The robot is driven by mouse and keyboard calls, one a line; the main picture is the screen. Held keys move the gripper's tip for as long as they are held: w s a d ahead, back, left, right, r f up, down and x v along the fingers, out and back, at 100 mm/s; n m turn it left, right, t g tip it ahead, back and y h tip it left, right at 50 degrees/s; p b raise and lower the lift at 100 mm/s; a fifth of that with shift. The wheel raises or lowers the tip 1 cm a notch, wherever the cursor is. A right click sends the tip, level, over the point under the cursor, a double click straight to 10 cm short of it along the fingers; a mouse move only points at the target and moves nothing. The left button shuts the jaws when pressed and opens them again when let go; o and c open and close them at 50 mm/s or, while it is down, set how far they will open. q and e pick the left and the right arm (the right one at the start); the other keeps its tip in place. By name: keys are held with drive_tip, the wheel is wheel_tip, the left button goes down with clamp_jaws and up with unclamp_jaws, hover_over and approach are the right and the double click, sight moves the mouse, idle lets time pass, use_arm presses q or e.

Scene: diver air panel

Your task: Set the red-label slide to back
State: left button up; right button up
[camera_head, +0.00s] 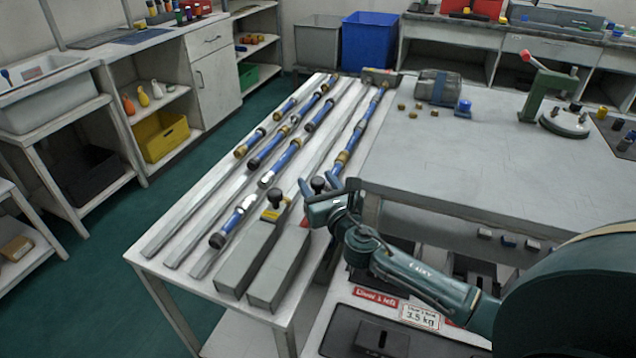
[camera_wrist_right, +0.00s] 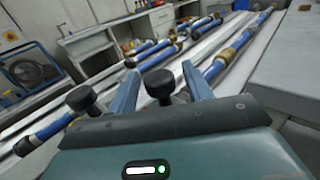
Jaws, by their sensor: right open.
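Two long grey slide blocks lie side by side at the near end of the slatted table. The left block (camera_head: 246,256) carries a yellow label (camera_head: 270,215) and a black knob (camera_head: 275,197) at its far end. The right block (camera_head: 279,272) shows a bit of red label (camera_head: 304,222), partly hidden by my gripper. Its black knob (camera_head: 318,184) stands near its far end. My right gripper (camera_head: 320,186) is open, its blue fingers on either side of this knob. The right wrist view shows this knob (camera_wrist_right: 158,83) between the fingers and the yellow-label knob (camera_wrist_right: 80,97) outside the left finger. Contact cannot be told. My left gripper is out of view.
Blue hoses with brass fittings (camera_head: 268,150) lie along the rails beyond the blocks. A grey worktop (camera_head: 470,150) is at the right, with a cylinder (camera_head: 438,87) and a green press (camera_head: 548,92). A placard (camera_head: 420,315) marks a lower panel near my right arm.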

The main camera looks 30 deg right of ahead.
drive_tip(key=shift+w, duration=0.1)
drive_tip(key=shift+c, duration=0.5)
clamp_jaws()
